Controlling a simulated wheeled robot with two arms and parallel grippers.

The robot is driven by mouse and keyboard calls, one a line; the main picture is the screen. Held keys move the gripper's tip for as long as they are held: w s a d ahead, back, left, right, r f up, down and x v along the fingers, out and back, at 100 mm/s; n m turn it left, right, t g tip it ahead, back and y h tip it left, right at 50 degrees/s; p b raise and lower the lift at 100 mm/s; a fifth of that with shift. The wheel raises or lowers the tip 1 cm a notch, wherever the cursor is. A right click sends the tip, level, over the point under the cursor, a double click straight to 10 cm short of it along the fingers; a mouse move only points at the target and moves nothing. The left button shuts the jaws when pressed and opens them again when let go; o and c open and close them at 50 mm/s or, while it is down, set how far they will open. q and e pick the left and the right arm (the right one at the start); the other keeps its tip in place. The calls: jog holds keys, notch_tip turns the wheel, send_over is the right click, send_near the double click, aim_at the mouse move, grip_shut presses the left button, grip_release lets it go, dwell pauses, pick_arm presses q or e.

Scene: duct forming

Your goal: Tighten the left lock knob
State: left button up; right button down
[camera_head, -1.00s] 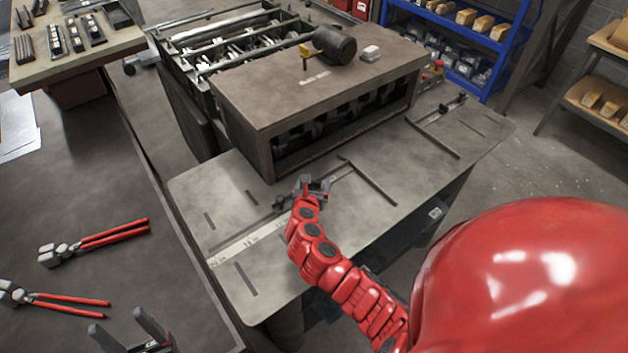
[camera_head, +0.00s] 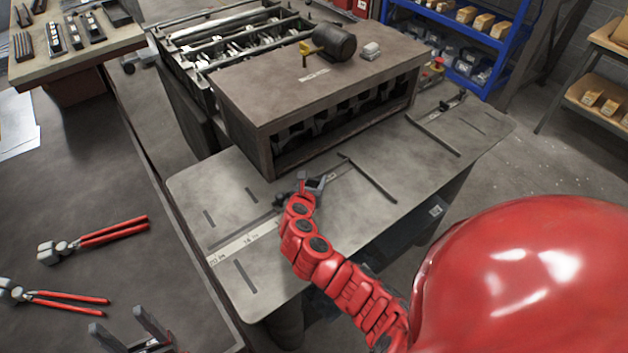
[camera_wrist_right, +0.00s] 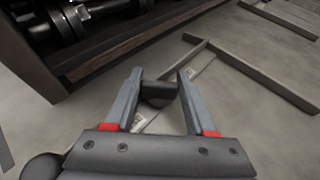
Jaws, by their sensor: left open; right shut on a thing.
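The left lock knob (camera_wrist_right: 158,93) is a small dark knob at the rail of the left fence bar. In the right wrist view it sits between the fingertips of my right gripper (camera_wrist_right: 158,84), which is shut on it. In the head view my right gripper (camera_head: 315,184) is at the rail on the grey table, just in front of the machine, and it hides the knob. The left fence bar (camera_head: 370,180) lies just right of the gripper. My left gripper (camera_head: 128,330) is open and empty at the bottom left, over the dark bench.
The machine's brown housing (camera_head: 320,90) stands close behind the right gripper. A second fence bar (camera_head: 432,135) lies further right on the grey table (camera_head: 225,190). Red-handled pliers (camera_head: 100,236) lie on the dark bench (camera_head: 70,180) at left.

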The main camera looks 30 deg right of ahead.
jog(key=shift+w+f+m+g+h+b, duration=0.1)
jog(key=shift+f+m+g+h+b, duration=0.05)
jog(key=shift+m+g+h+b, duration=0.55)
jog(key=shift+m, duration=0.4)
jog(key=shift+g, duration=0.3)
jog(key=shift+c, duration=1.2)
grip_release()
